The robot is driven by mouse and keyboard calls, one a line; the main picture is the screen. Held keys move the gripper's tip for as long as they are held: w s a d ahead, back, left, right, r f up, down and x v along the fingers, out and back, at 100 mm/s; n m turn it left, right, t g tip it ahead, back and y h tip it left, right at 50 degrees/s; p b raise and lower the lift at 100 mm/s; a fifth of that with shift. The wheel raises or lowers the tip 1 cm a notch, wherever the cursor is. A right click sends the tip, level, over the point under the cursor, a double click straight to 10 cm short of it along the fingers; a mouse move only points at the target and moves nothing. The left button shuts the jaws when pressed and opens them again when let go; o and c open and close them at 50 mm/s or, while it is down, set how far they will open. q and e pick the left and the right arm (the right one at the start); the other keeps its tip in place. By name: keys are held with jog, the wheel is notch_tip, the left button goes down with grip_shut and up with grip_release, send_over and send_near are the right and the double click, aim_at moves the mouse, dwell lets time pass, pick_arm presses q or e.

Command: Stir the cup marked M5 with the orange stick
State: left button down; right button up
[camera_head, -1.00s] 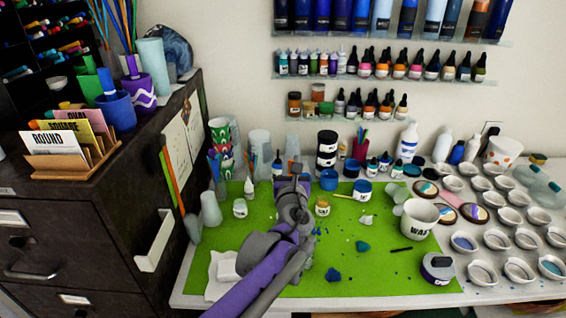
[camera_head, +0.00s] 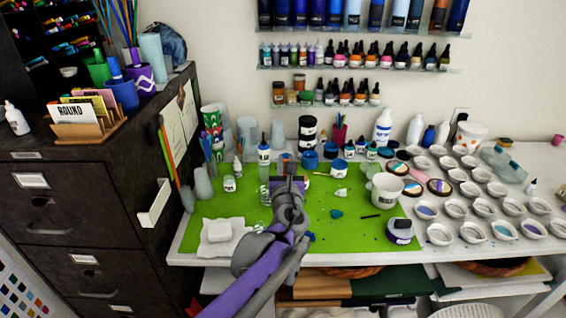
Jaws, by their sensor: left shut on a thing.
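My left gripper (camera_head: 289,172) is over the middle of the green mat (camera_head: 330,225), its arm reaching in from the bottom. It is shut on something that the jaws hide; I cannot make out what. An orange stick (camera_head: 167,153) stands beside a green one against the cabinet side, above a grey cup (camera_head: 187,198). I cannot read M5 on any cup. A white cup (camera_head: 386,190) with dark lettering stands at the mat's right edge. Small labelled jars stand on the mat, one at the left (camera_head: 229,184) and one behind the gripper (camera_head: 339,171). My right gripper is not in view.
A dark cabinet (camera_head: 70,200) borders the table at left. Several shallow white dishes (camera_head: 440,234) fill the right side. Bottles and jars line the back, with a black jar (camera_head: 307,132) among them. A white pad (camera_head: 219,231) lies at the mat's front left.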

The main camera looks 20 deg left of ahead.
pick_arm(q)
notch_tip(320, 180, down, 5)
jog(key=b, duration=0.3)
jog(key=shift+f+b, duration=1.85)
jog(key=shift+f, duration=1.05)
jog(key=shift+w, duration=0.1)
